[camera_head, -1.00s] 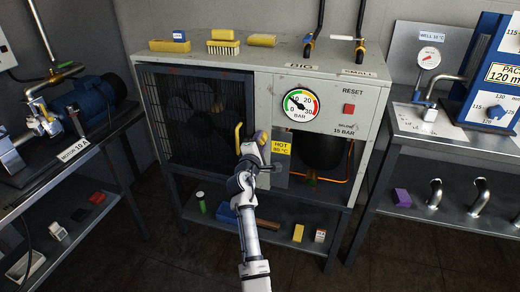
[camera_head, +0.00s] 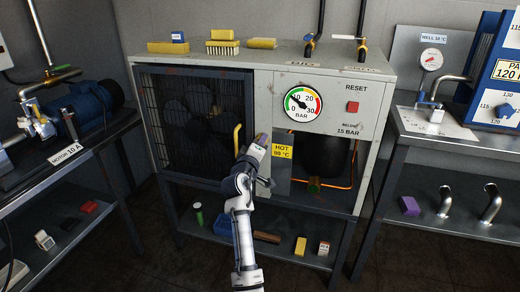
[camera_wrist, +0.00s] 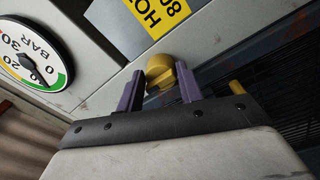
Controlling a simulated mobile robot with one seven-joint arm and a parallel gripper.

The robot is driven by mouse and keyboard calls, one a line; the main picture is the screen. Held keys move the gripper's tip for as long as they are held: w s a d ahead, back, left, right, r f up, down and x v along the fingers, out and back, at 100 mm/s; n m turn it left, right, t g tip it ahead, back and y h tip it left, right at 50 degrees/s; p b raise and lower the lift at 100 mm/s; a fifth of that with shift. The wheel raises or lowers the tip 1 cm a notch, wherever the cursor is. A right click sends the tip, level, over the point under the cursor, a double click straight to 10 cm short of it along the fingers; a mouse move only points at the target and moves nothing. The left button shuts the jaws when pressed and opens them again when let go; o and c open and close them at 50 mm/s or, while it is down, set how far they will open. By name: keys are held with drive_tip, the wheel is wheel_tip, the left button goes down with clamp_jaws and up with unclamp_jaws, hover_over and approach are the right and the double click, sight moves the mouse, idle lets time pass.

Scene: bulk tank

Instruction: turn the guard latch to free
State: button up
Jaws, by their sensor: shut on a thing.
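The guard latch (camera_wrist: 159,66) is a rounded yellow knob on the grey frame beside the dark mesh guard (camera_head: 190,120). In the wrist view it sits between the two purple fingers of my gripper (camera_wrist: 160,84), which is shut on it. In the head view my gripper (camera_head: 262,141) is at the guard's right edge and hides the latch. A yellow bent handle (camera_head: 237,137) on the guard stands just left of my gripper; its end shows in the wrist view (camera_wrist: 237,87).
A yellow HOT sign (camera_head: 282,151) is close right of my gripper. A pressure gauge (camera_head: 302,104) and a red reset button (camera_head: 352,107) are above right. Brushes and blocks lie on the cabinet top (camera_head: 280,57). Benches stand at both sides.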

drive_tip(key=shift+f, duration=0.2)
idle(0.3)
drive_tip(key=o, duration=0.8)
drive_tip(key=shift+o, duration=0.7)
drive_tip(key=shift+r, duration=0.1)
drive_tip(key=v, duration=1.3)
drive_tip(key=shift+s, duration=0.4)
drive_tip(key=shift+a, duration=0.2)
